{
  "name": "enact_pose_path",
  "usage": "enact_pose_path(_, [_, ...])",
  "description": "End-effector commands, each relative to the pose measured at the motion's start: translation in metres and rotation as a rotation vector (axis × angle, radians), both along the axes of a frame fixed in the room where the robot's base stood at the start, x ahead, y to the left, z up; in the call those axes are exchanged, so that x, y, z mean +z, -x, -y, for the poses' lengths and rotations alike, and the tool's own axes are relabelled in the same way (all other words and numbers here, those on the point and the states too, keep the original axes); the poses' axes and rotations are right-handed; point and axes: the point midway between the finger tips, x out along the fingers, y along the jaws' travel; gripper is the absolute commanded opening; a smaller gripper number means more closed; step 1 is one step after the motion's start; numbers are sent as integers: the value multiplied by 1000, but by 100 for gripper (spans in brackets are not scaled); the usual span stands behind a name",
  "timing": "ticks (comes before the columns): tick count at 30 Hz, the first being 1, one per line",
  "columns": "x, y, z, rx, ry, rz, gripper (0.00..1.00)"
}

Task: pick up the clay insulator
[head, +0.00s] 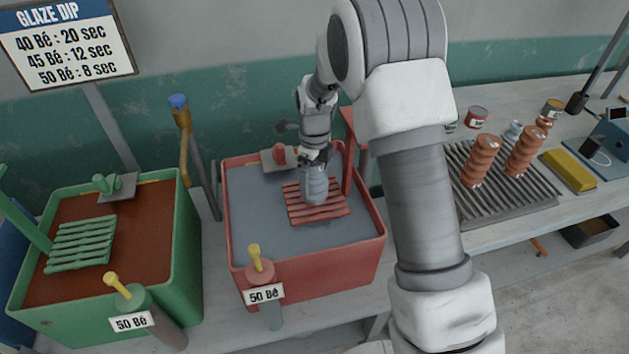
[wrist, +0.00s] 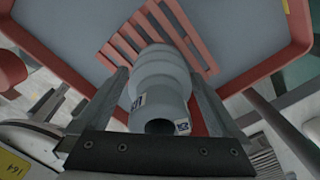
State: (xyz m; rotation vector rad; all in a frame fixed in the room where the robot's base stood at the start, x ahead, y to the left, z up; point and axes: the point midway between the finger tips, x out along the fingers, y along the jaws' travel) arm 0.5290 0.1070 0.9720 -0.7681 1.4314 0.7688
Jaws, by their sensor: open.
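A grey ribbed clay insulator (head: 315,187) stands on the red slatted rack (head: 334,213) in the red tank. In the wrist view the insulator (wrist: 162,84) shows its hollow end and small labels near its rim. My gripper (head: 315,163) is over its top, pointing down. In the wrist view my gripper (wrist: 160,78) is open, with one finger on each side of the insulator and narrow gaps between. The fingers' lower reach is hard to see in the head view.
The red tank (head: 307,262) holds grey liquid. A green tank (head: 184,250) with brown liquid stands left. Two terracotta insulators (head: 481,161) (head: 525,151) stand on a grey ribbed board (head: 500,205) at right. A red post (head: 348,165) rises close beside my gripper.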

Motion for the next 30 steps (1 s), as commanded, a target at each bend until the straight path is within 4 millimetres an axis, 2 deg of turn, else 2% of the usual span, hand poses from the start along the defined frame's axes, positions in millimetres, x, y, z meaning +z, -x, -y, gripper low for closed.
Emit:
enact_pose_path(5, [0,0,0,0,0,0,100])
enact_pose_path(22, [0,0,0,1,0,1,0])
enact_pose_path(30, [2,-1,0,1,0,4,0])
